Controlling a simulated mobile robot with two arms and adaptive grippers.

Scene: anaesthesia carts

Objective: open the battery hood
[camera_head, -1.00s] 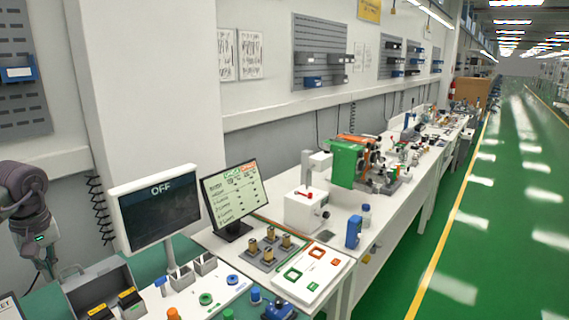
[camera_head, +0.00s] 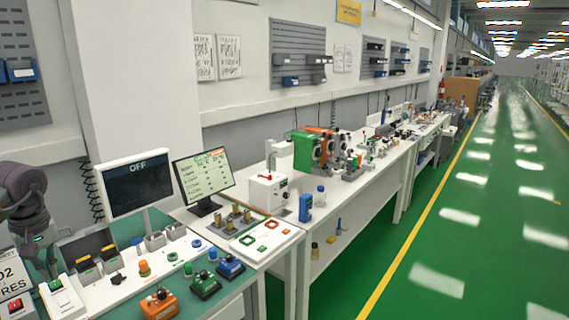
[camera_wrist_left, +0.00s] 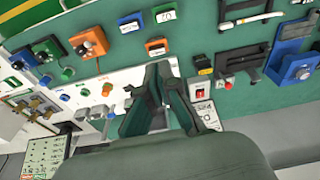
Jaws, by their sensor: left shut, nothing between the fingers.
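A grey box (camera_head: 84,236) with black-and-yellow blocks (camera_head: 85,266) in front of it stands on the bench at the left of the head view. It looks like the battery station; I cannot tell the hood's position for sure. My left gripper (camera_head: 46,268) hangs just left of it, partly hidden by its own arm links. There I cannot make out the hood; the gripper and wrist cover much of that area. My right gripper is in neither view.
A monitor reading OFF (camera_head: 137,184) stands behind the box. A sign (camera_head: 14,282) and a white switch box (camera_head: 62,299) are at the front left. Orange (camera_head: 159,304), green (camera_head: 205,287) and blue (camera_head: 230,267) devices stand to the right. The floor aisle is clear.

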